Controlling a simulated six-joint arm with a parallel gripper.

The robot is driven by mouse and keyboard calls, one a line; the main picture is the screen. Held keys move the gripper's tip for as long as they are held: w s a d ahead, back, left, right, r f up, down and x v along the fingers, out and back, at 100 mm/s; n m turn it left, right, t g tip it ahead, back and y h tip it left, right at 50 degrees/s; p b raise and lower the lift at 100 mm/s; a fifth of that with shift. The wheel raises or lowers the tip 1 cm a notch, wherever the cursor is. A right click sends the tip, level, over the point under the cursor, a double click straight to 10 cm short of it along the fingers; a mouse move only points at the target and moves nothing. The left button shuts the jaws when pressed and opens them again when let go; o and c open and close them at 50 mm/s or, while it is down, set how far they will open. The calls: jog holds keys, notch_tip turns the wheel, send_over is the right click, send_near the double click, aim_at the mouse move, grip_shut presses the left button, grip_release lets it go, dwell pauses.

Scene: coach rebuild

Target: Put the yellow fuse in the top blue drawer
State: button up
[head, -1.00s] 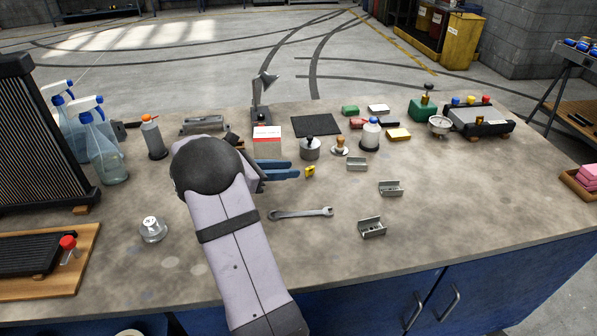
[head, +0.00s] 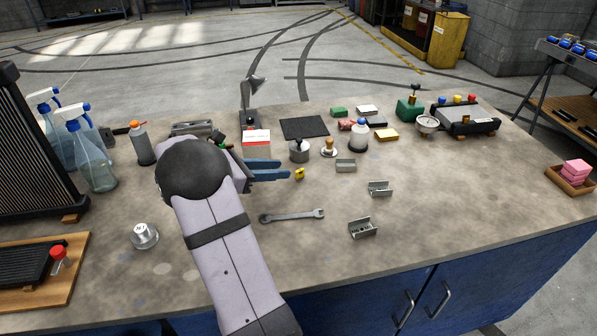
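The small yellow fuse (head: 299,174) lies on the worktop, just right of my fingertips. My gripper (head: 284,169) has two blue fingers pointing right, low over the bench. A gap shows between the fingers and nothing is visible in it. The fuse appears just beyond the tips, apart from them. My wrist and forearm hide the bench behind them. The blue bench front (head: 480,270) shows two upright metal handles. I cannot make out a separate top drawer or an opening there.
A wrench (head: 292,216) and metal clips (head: 362,228) lie in front of the fuse. A white-and-red box (head: 256,143) and a grey pot (head: 299,151) stand behind the fingers. Spray bottles (head: 92,155) stand at left. The right side of the worktop is mostly clear.

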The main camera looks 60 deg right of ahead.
jog(key=s+d+r+m+g+y+p, duration=0.25)
jog(key=s+d+r+p, duration=0.35)
jog(key=s+r+p, duration=0.3)
jog(key=m+t+y+p, duration=0.2)
jog(key=m+t+y, duration=0.4)
jog(key=m, duration=2.1)
send_near(298, 171)
notch_tip(298, 171, down, 2)
jog(key=s, duration=0.1)
jog(key=m, duration=0.6)
jog(key=shift+w+d+p+x, duration=0.1)
jog(key=shift+d+p+x, duration=0.05)
jog(key=shift+p+x, duration=0.75)
jog(key=shift+w+d+p+x, duration=0.15)
jog(key=shift+p+x, duration=0.5)
jog(key=shift+x, duration=0.6)
jog(key=shift+w+d+p+x, duration=0.1)
jog(key=shift+p+x, duration=0.65)
jog(key=shift+x, duration=0.3)
jog(key=shift+s+d+f+h, duration=0.1)
jog(key=shift+d+f+h, duration=0.15)
jog(key=shift+f, duration=0.2)
jog(key=shift+a, duration=0.1)
